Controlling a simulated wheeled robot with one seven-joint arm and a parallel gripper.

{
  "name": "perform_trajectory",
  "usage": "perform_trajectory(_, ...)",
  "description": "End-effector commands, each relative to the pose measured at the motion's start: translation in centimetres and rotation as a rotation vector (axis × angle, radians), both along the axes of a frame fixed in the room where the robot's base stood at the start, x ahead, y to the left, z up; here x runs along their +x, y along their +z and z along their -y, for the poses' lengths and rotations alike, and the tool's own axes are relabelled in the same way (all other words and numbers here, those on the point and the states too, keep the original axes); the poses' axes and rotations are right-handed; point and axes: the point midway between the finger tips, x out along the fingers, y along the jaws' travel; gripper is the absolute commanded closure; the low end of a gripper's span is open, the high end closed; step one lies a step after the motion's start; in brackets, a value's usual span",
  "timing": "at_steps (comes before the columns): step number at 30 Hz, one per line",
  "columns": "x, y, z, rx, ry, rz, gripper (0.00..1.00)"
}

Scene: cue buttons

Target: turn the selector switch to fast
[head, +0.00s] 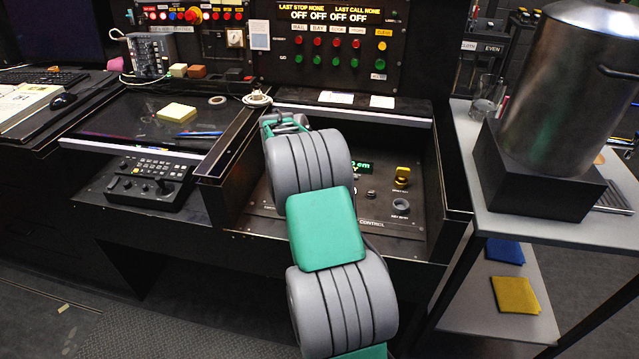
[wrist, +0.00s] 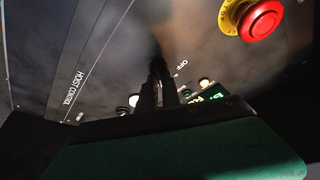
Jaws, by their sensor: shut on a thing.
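The hoist control panel (head: 412,228) lies in the right recess of the console, with a lit green display (head: 360,166). In the head view my arm covers its left and middle part, and the gripper is hidden. In the wrist view my gripper (wrist: 158,92) is down close to the panel, dark and blurred. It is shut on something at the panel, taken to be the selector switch. The switch itself and its pointer direction are hidden between the fingers, so its setting cannot be read.
A red emergency button (wrist: 262,18) on a yellow ring stands near my gripper. A steel pot (head: 565,90) stands on the side table at right.

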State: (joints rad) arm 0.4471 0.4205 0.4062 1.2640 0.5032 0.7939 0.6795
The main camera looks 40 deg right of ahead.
Motion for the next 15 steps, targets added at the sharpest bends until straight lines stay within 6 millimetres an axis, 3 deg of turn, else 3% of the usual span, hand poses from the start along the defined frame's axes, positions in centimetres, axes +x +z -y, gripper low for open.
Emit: perform_trajectory(15,-0.15,0.00,0.25,-0.003,-0.185,-0.001,1.00)
